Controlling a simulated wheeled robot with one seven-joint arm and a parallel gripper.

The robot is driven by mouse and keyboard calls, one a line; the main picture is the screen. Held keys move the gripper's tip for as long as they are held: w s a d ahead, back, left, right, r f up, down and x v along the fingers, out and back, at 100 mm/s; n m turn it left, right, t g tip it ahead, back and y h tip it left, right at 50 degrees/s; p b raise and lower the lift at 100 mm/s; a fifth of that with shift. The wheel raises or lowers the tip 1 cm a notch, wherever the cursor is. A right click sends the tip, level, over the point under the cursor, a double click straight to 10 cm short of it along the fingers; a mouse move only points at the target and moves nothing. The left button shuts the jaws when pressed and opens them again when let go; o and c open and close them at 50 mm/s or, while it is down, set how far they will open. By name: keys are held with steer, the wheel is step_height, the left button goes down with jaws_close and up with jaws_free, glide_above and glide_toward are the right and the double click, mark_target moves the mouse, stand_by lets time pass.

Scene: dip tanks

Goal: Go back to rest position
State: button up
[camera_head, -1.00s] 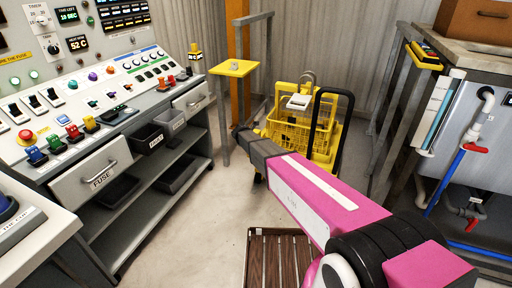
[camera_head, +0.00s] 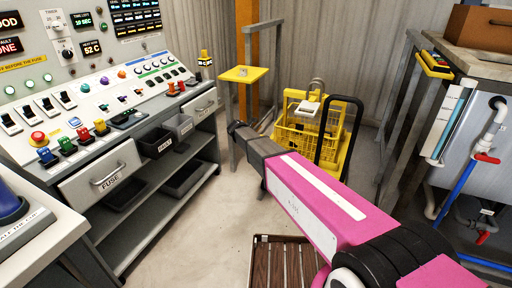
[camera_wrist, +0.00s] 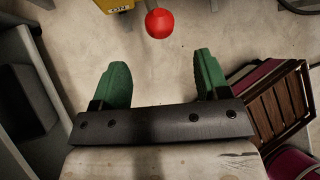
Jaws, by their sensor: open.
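My gripper (camera_wrist: 158,85) shows in the wrist view with its two green fingers spread wide apart. It is open, with nothing between the fingers and bare floor beneath. The gripper fingers cannot be made out there.
A control console (camera_head: 95,100) with drawers and shelves stands at left. A yellow basket (camera_head: 300,138) on a trolley stands ahead, beside a small yellow stand (camera_head: 243,74). A tank with pipes (camera_head: 480,130) is at right. Floor between is clear.

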steer(key=s+d+f+m+g+y, duration=0.1)
steer(key=s+d+m+g+y, duration=0.4)
steer(key=s+d+m, duration=2.3)
steer(key=s+m, duration=0.1)
steer(key=m, duration=0.2)
steer(key=shift+f+m+g, duration=0.3)
steer(key=shift+m, duration=0.1)
steer(key=shift+d, duration=0.1)
